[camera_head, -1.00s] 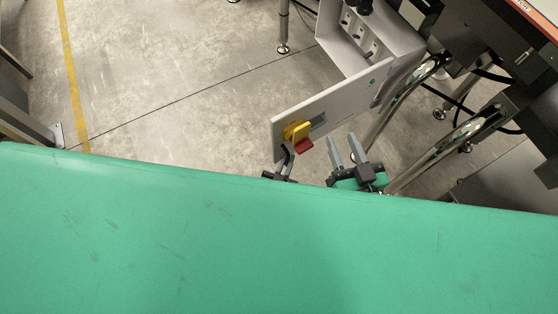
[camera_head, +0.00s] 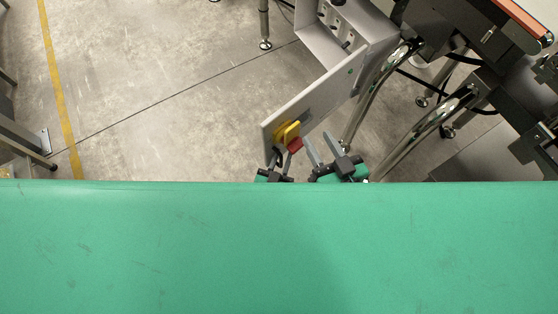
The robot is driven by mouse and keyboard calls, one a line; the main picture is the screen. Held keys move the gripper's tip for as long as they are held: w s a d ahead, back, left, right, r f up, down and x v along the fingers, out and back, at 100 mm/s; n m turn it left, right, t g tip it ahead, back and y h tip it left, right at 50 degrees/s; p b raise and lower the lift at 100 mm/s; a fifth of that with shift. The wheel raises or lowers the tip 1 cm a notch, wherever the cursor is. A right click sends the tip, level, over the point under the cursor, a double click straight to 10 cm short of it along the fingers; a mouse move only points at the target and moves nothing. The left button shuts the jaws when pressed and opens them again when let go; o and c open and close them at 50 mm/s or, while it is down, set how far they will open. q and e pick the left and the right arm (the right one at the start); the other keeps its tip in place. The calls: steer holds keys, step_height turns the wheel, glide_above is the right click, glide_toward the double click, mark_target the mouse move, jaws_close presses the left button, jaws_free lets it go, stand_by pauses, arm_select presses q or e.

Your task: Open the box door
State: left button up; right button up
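The box door (camera_head: 333,92) is a light grey panel standing swung out from the grey box (camera_head: 322,42) at the upper right. A yellow rotary switch (camera_head: 284,132) with a red part (camera_head: 295,145) sits near its free end. My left gripper (camera_head: 283,156) is at the lower free end of the door, just below the switch. Its fingers are small and partly overlap the door, so its opening and any contact are unclear. My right gripper (camera_head: 318,138) is open and empty, right of the switch, its two grey fingers pointing up and apart from the door.
A wide green surface (camera_head: 180,250) fills the foreground and hides the lower parts of my arms. Shiny metal legs and dark machine parts (camera_head: 440,110) stand at right. Open concrete floor (camera_head: 150,80) lies left of the door.

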arm_select(q)
steer(key=shift+o, duration=0.2)
steer(key=shift+s+a+f, duration=0.1)
steer(key=shift+a+f, duration=0.05)
steer(key=shift+f, duration=0.1)
steer(key=shift+s+a, duration=0.1)
steer(key=shift+a, duration=0.05)
